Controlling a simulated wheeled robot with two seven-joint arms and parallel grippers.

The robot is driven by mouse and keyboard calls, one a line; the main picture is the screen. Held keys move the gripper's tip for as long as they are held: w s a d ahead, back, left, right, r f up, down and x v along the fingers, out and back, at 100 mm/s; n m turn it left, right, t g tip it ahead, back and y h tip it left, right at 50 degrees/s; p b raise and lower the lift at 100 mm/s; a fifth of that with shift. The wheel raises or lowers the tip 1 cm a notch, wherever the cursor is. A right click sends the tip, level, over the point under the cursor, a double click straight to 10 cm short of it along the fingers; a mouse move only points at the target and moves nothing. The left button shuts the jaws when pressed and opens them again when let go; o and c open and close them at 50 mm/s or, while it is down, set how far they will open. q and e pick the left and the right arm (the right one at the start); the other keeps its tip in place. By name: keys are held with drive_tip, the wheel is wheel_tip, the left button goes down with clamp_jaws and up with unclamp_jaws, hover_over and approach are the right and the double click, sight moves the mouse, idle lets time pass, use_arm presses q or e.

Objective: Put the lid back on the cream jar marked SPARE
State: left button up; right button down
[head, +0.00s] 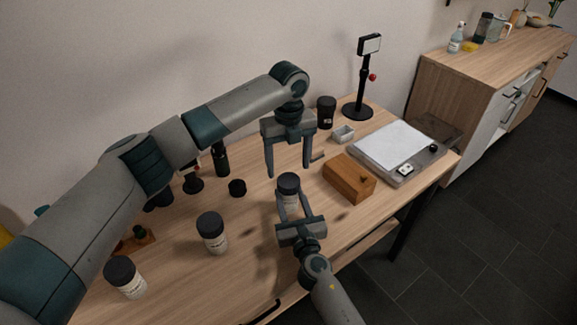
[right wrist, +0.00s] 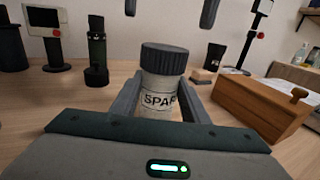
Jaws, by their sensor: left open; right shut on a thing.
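The white jar (head: 290,199) is upright between the fingers of my right gripper (head: 300,212), which is shut on its body. In the right wrist view its label (right wrist: 158,100) reads "SPAR", with the rest hidden by the finger. A black ribbed lid (right wrist: 166,58) sits level on top of this jar; how tightly cannot be told. My left gripper (head: 288,172) is open and empty, pointing down just behind and above the jar. A separate small black round lid-like piece (head: 237,187) lies on the table to the left.
Two other dark-lidded white jars stand on the table (head: 180,275), one mid-left (head: 212,233) and one front left (head: 125,278). A wooden box (head: 349,180) is close on the right, with a scale (head: 390,145) beyond. A black stand (head: 358,108) and dark cup (head: 326,113) are behind.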

sight(289, 180)
use_arm(q)
drive_tip(key=shift+c, duration=0.4)
drive_tip(key=n, duration=0.6)
drive_tip(key=shift+r, duration=0.25)
drive_tip(key=n, duration=0.6)
drive_tip(key=shift+r, duration=0.25)
drive_tip(key=n, duration=0.7)
drive_tip(key=shift+r+n, duration=0.3)
drive_tip(key=n, duration=0.5)
drive_tip(key=shift+s+r+n, duration=0.1)
drive_tip(key=shift+r+n, duration=0.15)
drive_tip(key=shift+n, duration=0.15)
drive_tip(key=shift+f, duration=0.1)
drive_tip(key=shift+f, duration=3.9)
